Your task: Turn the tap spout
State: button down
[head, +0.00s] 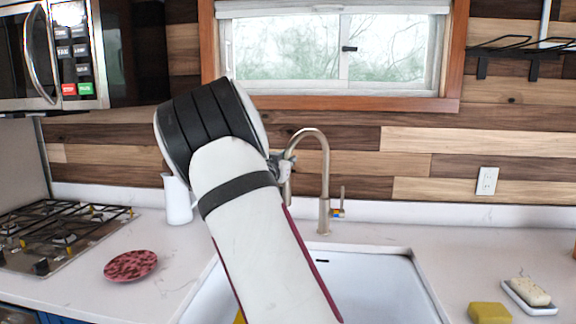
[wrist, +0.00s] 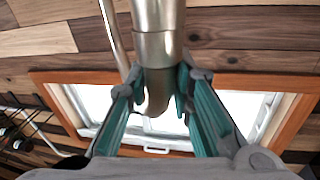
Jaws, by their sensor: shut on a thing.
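The tap (head: 325,180) is a brushed metal gooseneck standing behind the sink, with a side lever (head: 341,200) on its right. Its spout arches toward the left and its end is partly hidden by my arm. My gripper (head: 283,168) is at the hanging end of the spout, mostly hidden behind my arm in the head view. In the wrist view the spout (wrist: 157,50) comes down between the two teal-lined fingers of my gripper (wrist: 157,95), which are shut on it, one finger on each side.
The white sink (head: 365,285) lies below the tap. A white jug (head: 178,200) and a red speckled plate (head: 131,265) are on the counter left of my arm, with a gas hob (head: 60,238) farther left. A yellow sponge (head: 489,312) and a soap dish (head: 530,298) are at the right.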

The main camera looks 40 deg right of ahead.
jog(key=shift+w+a, duration=0.15)
jog(key=c, duration=1.4)
grip_release()
jog(key=shift+c, duration=0.2)
jog(key=v, duration=1.2)
